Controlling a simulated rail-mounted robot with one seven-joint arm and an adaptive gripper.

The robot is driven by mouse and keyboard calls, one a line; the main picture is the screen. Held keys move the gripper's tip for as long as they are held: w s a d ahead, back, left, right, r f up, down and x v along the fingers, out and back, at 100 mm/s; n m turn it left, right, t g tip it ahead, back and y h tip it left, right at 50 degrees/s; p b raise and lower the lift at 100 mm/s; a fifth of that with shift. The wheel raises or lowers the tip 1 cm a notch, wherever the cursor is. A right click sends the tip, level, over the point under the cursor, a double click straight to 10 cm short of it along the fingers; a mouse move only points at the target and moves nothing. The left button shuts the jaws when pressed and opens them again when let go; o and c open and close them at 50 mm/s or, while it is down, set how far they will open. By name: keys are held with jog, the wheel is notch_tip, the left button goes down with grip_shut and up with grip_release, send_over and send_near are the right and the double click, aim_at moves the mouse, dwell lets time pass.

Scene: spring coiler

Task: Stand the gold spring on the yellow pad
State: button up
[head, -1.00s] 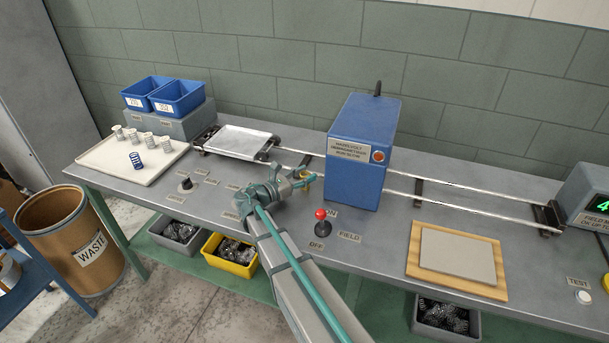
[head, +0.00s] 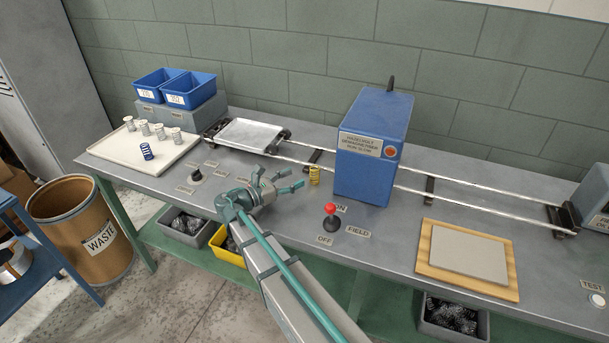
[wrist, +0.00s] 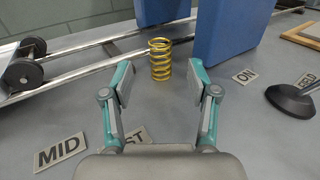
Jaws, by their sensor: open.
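The gold spring (head: 314,175) stands upright on the grey bench, just left of the blue machine. It also shows in the wrist view (wrist: 160,60), beyond and between my fingertips. My gripper (head: 284,179) is open and empty, to the left of the spring in the head view. In the wrist view my gripper (wrist: 160,84) has its two fingers spread wide, with the spring roughly centred ahead and apart from both. I cannot make out a yellow pad in the current views.
The blue machine (head: 372,150) stands close to the spring, over two rails (head: 470,207). A red-knobbed lever (head: 331,217) stands right of my gripper. A wooden board (head: 427,260) with a grey top lies right. A tray (head: 112,153) with springs lies left.

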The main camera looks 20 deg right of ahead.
jog(key=shift+v, duration=1.15)
jog(key=shift+c, duration=0.2)
jog(key=shift+s+a, duration=0.1)
jog(key=shift+a, duration=0.3)
jog(key=shift+c, duration=0.9)
